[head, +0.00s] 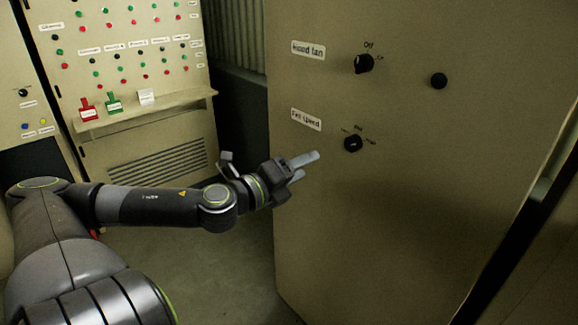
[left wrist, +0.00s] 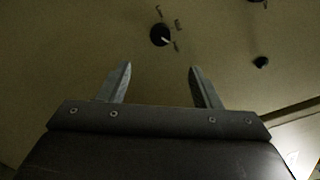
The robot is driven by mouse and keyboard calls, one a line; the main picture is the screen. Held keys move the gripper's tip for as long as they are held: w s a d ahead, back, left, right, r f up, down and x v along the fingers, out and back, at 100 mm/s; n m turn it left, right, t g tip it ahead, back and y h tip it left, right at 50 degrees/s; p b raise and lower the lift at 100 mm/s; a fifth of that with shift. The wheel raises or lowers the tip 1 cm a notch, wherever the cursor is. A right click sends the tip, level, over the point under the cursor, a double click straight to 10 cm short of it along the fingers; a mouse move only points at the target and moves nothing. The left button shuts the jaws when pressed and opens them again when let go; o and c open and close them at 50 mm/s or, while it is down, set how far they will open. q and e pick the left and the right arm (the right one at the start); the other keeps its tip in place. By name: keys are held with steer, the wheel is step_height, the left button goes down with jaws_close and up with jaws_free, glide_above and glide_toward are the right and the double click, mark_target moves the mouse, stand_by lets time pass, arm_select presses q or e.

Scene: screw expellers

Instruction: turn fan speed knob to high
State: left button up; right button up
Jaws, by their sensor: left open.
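The fan speed knob (head: 353,144) is a small black knob on the tan cabinet front, right of its "Fan speed" label (head: 306,119). Small position marks surround it; the one at its upper right seems to read "High". In the left wrist view the knob (left wrist: 160,35) lies beyond the fingertips, between their lines. Its pale pointer slants to the lower right there, towards a mark too blurred to read. My left gripper (head: 306,165) is open and empty, left of and slightly below the knob, apart from it. My right gripper is not in view.
The hood fan knob (head: 364,63) is above, and a plain black knob (head: 438,81) sits to its right. A left-hand panel (head: 130,45) carries many coloured buttons above a shelf (head: 150,110) with red, green and white tags. The cabinet face below the fan speed knob is clear.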

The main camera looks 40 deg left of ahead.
arm_select(q)
steer(key=s+p, duration=0.2)
steer(key=s, duration=0.1)
steer(key=shift+a, duration=0.1)
stand_by(0.7)
